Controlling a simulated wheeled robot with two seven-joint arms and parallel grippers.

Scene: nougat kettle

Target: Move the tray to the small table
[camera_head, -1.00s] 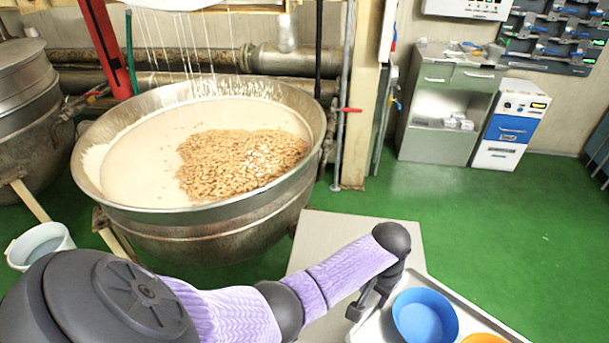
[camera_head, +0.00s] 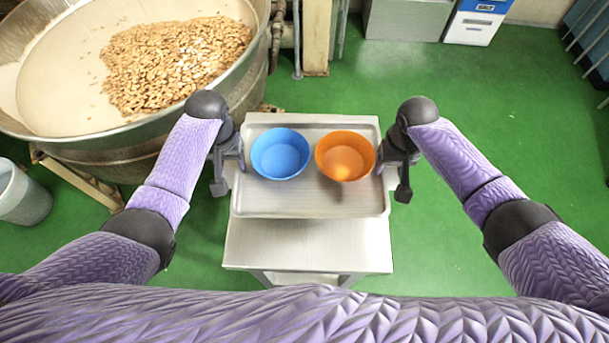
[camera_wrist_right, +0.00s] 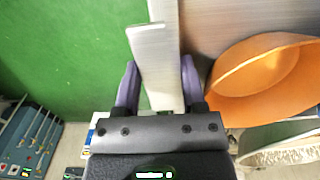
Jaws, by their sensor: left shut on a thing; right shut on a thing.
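The metal tray (camera_head: 310,205) is shallow and rectangular. It carries a blue bowl (camera_head: 280,154) on the left and an orange bowl (camera_head: 345,156) on the right. It is over a grey metal table (camera_head: 310,245); I cannot tell whether it rests on it. My left gripper (camera_head: 230,170) is shut on the tray's left side. My right gripper (camera_head: 392,172) is shut on its right side. In the right wrist view the tray's rim (camera_wrist_right: 155,65) runs between the purple fingers, with the orange bowl (camera_wrist_right: 262,80) beside them.
A large kettle (camera_head: 235,90) with nuts on a pale mass stands at the back left, near the table. A bucket (camera_head: 25,195) stands at the far left. A blue-and-white cabinet (camera_head: 475,22) is at the back right. The green floor (camera_head: 500,120) to the right is clear.

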